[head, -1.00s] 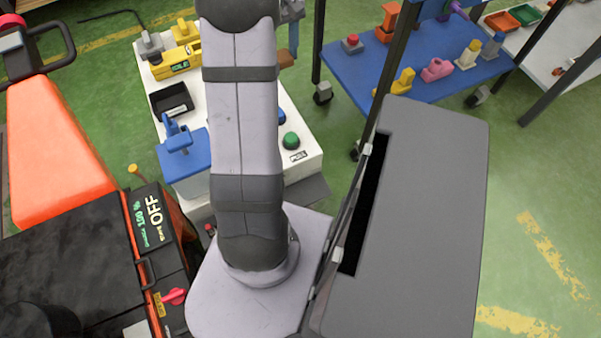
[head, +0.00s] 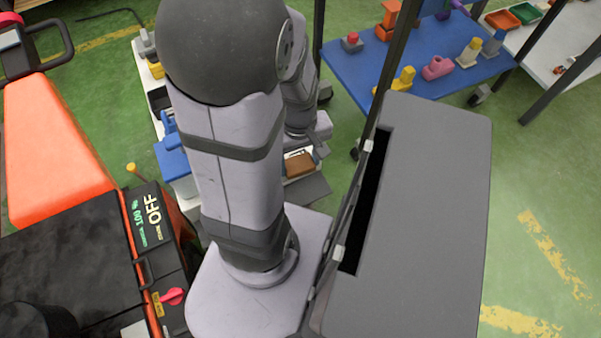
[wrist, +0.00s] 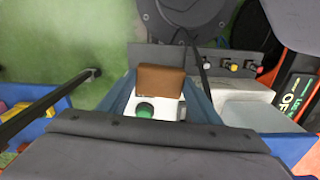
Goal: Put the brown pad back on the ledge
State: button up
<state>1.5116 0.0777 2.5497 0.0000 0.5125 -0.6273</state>
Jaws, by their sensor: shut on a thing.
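The brown pad (head: 299,165) is a small flat block, held in my gripper (head: 304,151) over the near end of the white bench in the head view. In the wrist view the brown pad (wrist: 160,81) sits between the two fingers of my gripper (wrist: 160,92), which are shut on it. A flat dark grey ledge (head: 308,191) lies along the near edge of the bench. It also shows in the wrist view (wrist: 145,55), just beyond the pad. The pad appears to be above the bench top; its exact height over the ledge is unclear.
My upper arm hides much of the bench. A blue fixture (head: 171,155) stands at its left. A tall grey panel (head: 430,200) is at right, and an orange-black machine (head: 150,225) at left.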

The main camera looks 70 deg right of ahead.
aim_at(301, 193)
jog(key=shift+f, duration=0.25)
jog(key=shift+d+n, duration=0.6)
jog(key=shift+d, duration=0.15)
notch_tip(301, 193, down, 18)
jog(key=b, duration=0.8)
jog(key=shift+b, duration=0.3)
jog(key=shift+f, duration=0.2)
jog(key=o, duration=1)
jog(key=shift+o, duration=0.2)
jog(key=shift+r, duration=0.1)
notch_tip(301, 193, up, 12)
jog(key=p, duration=0.6)
jog(key=shift+r, duration=0.15)
